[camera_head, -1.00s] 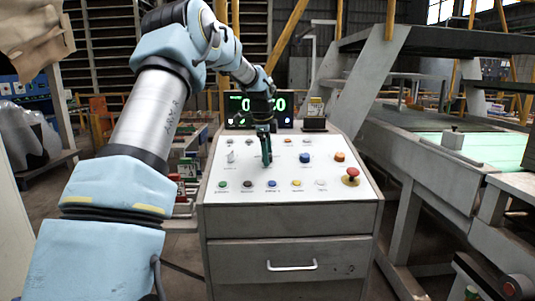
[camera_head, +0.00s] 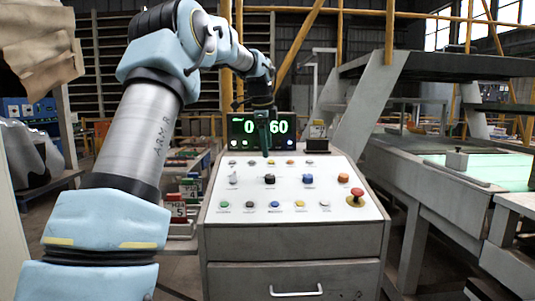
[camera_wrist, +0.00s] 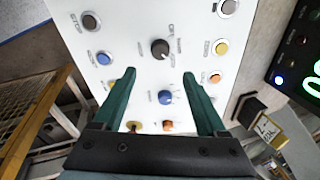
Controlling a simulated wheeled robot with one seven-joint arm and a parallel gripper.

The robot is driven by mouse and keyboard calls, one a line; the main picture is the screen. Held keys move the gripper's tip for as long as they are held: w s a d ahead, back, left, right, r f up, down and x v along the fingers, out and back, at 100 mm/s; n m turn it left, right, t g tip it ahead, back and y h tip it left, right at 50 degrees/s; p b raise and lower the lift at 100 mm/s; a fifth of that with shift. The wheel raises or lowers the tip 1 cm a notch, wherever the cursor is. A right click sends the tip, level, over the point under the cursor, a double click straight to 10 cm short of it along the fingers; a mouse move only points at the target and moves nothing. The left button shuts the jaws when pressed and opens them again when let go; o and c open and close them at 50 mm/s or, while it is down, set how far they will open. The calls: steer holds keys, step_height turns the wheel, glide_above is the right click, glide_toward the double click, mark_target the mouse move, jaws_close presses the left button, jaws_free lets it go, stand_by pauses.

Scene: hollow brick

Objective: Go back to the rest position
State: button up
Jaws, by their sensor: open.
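My gripper (camera_head: 264,138) hangs in front of the dark display at the back of the control console (camera_head: 290,240), above the panel's far edge. In the wrist view my gripper (camera_wrist: 163,88) shows two green fingers spread apart with nothing held between them. Below the fingers lies the white panel with a black knob (camera_wrist: 160,48) and a blue knob (camera_wrist: 165,97). In the head view the black knob (camera_head: 269,179) and the blue knob (camera_head: 308,181) stand in the panel's middle row. The fingers appear clear of the panel.
A display (camera_head: 280,126) with green digits stands behind the panel, partly hidden by my gripper. A red emergency button (camera_head: 355,196) is at the panel's right. Grey metal steps and a conveyor (camera_head: 450,175) stand to the right. Small numbered boxes (camera_head: 180,210) are left of the console.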

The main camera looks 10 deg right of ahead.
steer(key=s+a+f+n, duration=0.7)
steer(key=s+a, duration=0.1)
steer(key=s, duration=0.2)
steer(key=s+a+f+n+y, duration=0.1)
steer(key=s+a+f+n, duration=0.5)
steer(key=s, duration=0.4)
steer(key=s+a+f+n+g, duration=0.1)
steer(key=s+a+f+n, duration=0.6)
steer(key=s+a, duration=0.3)
steer(key=shift+a+f+n+y, duration=0.3)
steer(key=shift+a+n, duration=0.2)
steer(key=shift+n, duration=0.1)
steer(key=shift+w, duration=0.1)
